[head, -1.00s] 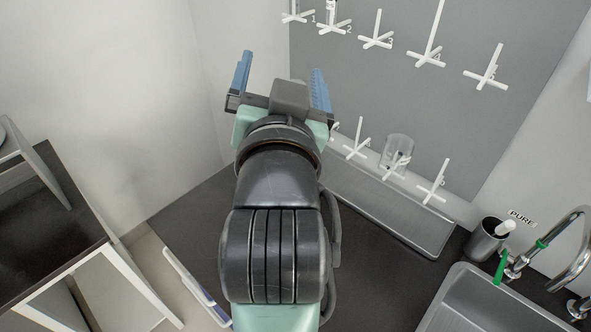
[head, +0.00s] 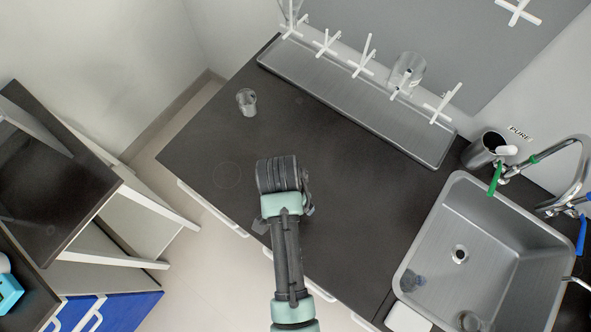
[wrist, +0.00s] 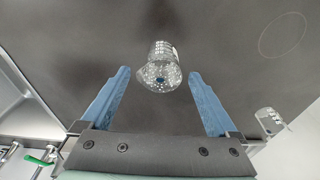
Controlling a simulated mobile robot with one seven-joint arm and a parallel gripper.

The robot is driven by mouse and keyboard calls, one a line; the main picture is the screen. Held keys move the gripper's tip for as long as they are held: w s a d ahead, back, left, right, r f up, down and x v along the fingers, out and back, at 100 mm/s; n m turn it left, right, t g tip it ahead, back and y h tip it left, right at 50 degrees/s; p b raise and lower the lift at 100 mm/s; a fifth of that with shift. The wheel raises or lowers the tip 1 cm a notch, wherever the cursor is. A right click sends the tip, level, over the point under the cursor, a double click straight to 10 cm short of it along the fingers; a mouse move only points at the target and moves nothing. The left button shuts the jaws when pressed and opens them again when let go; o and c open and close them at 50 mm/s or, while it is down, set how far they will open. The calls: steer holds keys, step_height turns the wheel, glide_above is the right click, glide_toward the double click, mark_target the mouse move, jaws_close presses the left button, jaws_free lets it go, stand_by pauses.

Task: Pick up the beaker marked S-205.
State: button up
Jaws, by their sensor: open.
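My gripper (wrist: 158,76) is open, with one blue finger on each side and a gap to the glass. I cannot tell how far above or beside the beaker the tips are. A second clear beaker (wrist: 268,121) with white lettering is at the right; it appears to be the one (head: 246,102) near the left end of the counter in the head view. I cannot read S-205 on either. My arm hides the centred beaker and the fingers in the head view.
A drying tray (head: 350,108) with white pegs runs along the back, and a glass (head: 407,72) hangs on one peg. A steel cup (head: 483,152) and the sink (head: 440,228) are at the right. The counter left of my arm is mostly clear.

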steer(key=shift+w+d+f+p, duration=0.1)
steer(key=shift+w+f+p, duration=0.05)
steer(key=shift+f, duration=0.75)
steer(key=shift+w+d+f+p, duration=0.1)
steer(key=shift+w+f+p, duration=0.05)
steer(key=shift+f, duration=0.8)
steer(key=shift+w+d+f+p, duration=0.1)
steer(key=shift+w+f+p, duration=0.05)
steer(key=shift+f, duration=0.75)
steer(key=c, duration=1.4)
steer(key=shift+c, duration=0.2)
steer(key=shift+r, duration=0.1)
